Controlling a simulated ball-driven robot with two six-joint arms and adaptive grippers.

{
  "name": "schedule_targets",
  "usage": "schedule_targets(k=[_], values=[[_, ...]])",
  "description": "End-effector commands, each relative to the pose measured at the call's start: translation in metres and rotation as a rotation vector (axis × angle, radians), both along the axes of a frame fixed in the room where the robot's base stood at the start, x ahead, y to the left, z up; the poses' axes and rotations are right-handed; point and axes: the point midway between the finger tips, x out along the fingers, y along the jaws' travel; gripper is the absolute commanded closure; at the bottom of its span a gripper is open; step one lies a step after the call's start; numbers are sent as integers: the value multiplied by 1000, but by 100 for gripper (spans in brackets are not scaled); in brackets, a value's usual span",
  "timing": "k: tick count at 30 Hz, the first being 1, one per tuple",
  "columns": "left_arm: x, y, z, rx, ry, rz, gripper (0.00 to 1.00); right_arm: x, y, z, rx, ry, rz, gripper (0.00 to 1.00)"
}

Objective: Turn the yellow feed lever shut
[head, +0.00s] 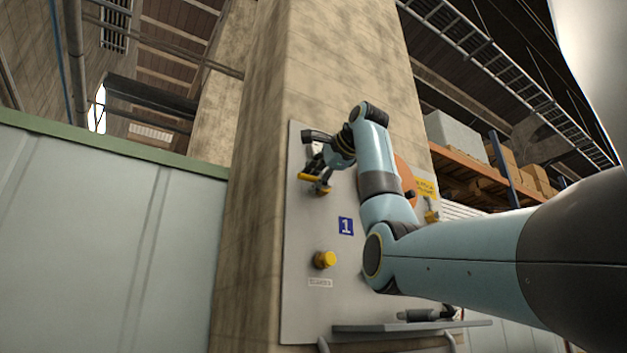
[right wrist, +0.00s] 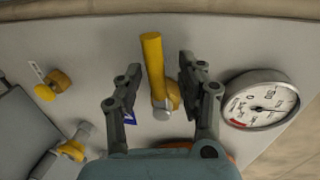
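The yellow feed lever (head: 311,177) is on the upper left of a grey panel (head: 300,230) fixed to a concrete pillar. In the right wrist view the lever (right wrist: 152,58) is a yellow bar pointing up the picture, with a metal stem at its lower end. My right gripper (right wrist: 158,72) is open, with one finger on each side of the bar. Gaps show between the bar and both fingers. In the head view the right gripper (head: 318,163) partly covers the lever. My left gripper is in neither view.
A round gauge (right wrist: 262,100) sits right of the right finger. A yellow knob (head: 325,259) and a blue "1" sign (head: 346,226) are lower on the panel. A second yellow-handled fitting (head: 431,215) is at right. A narrow shelf (head: 380,328) juts out below.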

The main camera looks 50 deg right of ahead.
Motion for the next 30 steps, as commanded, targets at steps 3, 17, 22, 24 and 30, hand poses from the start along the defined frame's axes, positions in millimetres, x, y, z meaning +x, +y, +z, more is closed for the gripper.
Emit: schedule_targets(k=[3, 17, 22, 24, 30], values=[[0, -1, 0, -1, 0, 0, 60, -18, 4, 5, -3, -4, -1, 61], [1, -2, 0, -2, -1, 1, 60, -101, 24, 21, -1, -2, -1, 61], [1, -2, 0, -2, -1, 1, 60, -108, 26, 22, 0, 1, -1, 61], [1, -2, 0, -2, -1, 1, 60, -109, 26, 22, 0, 1, -1, 61], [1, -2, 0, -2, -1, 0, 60, -108, 25, 22, -7, 3, 0, 70]])
